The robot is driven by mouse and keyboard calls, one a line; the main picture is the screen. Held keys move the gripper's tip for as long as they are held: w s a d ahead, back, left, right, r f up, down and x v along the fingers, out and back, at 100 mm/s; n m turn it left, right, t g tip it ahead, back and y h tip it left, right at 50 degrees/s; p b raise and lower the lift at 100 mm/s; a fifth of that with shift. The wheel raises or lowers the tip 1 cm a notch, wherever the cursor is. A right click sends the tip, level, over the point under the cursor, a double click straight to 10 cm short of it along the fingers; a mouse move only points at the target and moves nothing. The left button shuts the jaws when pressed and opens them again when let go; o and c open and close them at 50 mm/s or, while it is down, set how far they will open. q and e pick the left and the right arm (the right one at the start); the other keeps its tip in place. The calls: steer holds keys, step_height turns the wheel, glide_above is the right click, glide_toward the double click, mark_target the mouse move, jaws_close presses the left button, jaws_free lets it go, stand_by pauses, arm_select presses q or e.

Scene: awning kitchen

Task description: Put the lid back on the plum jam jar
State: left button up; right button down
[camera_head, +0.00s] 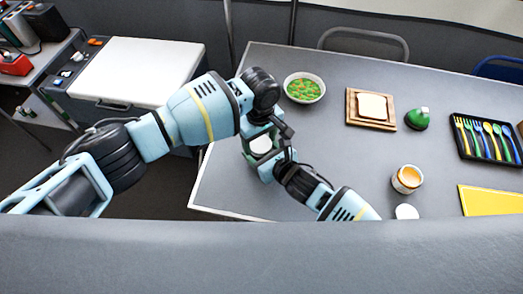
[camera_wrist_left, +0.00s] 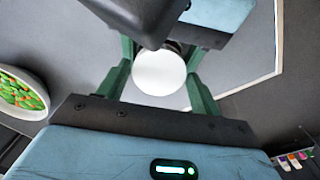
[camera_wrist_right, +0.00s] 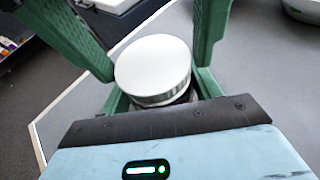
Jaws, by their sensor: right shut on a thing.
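A round white lid (camera_head: 262,143) with a silver rim lies over a dark jar, which I take to be the plum jam jar; only a sliver of the jar (camera_wrist_right: 191,98) shows under the rim in the right wrist view. Whether the lid is seated I cannot tell. My right gripper (camera_wrist_right: 155,85) is shut on the jar from the near side, below the lid. My left gripper (camera_wrist_left: 160,72) reaches in from the other side, with its green fingers on either side of the lid. Whether they touch it I cannot tell.
An open jar with orange contents (camera_head: 407,179) and a loose white lid (camera_head: 406,211) are at right. Behind are a bowl of vegetables (camera_head: 304,88), bread on a board (camera_head: 371,107), a green object (camera_head: 417,118) and a cutlery tray (camera_head: 464,153). The table's left edge is close.

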arm_select(q)
steer(key=c, duration=0.7)
steer(key=m, duration=0.6)
steer(key=shift+m, duration=0.3)
steer(key=o, duration=1.1)
steer(key=shift+r, duration=0.1)
steer(key=shift+r, duration=2.15)
steer(key=shift+r, duration=0.1)
steer(key=shift+c, duration=0.6)
